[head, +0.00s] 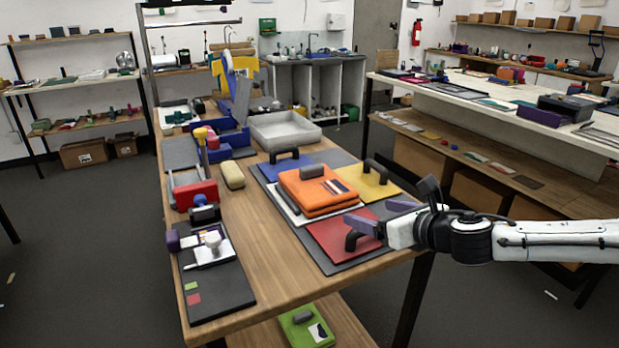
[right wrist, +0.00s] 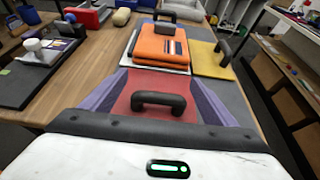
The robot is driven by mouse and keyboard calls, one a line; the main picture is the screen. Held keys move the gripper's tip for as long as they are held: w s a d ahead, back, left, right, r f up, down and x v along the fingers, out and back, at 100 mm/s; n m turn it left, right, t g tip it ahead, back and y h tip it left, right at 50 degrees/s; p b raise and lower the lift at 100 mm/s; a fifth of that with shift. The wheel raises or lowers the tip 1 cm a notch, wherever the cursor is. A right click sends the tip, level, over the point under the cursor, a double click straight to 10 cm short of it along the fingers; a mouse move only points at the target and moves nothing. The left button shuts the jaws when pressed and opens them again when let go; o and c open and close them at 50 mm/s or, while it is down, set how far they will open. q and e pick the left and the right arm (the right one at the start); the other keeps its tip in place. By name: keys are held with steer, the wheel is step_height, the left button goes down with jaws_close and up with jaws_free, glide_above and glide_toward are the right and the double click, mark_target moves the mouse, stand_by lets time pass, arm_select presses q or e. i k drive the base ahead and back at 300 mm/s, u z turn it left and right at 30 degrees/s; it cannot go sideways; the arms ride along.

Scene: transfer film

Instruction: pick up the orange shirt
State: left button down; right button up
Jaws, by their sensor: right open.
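The orange shirt (head: 312,190) is a folded stack with a striped patch and a grey block on top. It lies on a white sheet in the middle of the table's right side. It also shows in the right wrist view (right wrist: 158,50), ahead of my fingers. My right gripper (head: 384,214) comes in from the right, its purple fingers spread over the red board (head: 335,236). In the right wrist view the open fingers (right wrist: 160,95) stand on either side of the red board's black handle (right wrist: 158,103). Nothing is held. My left gripper is not in view.
A yellow board (head: 368,186) and a blue board (head: 285,168), each with a black handle, flank the shirt. A grey tray (head: 285,130) stands behind. A black mat (head: 215,280) with small tools lies at the left. Bare wood lies between mat and boards.

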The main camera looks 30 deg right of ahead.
mark_target(316, 190)
steer(key=z, duration=0.05)
steer(key=i, duration=0.9)
steer(key=u, duration=0.15)
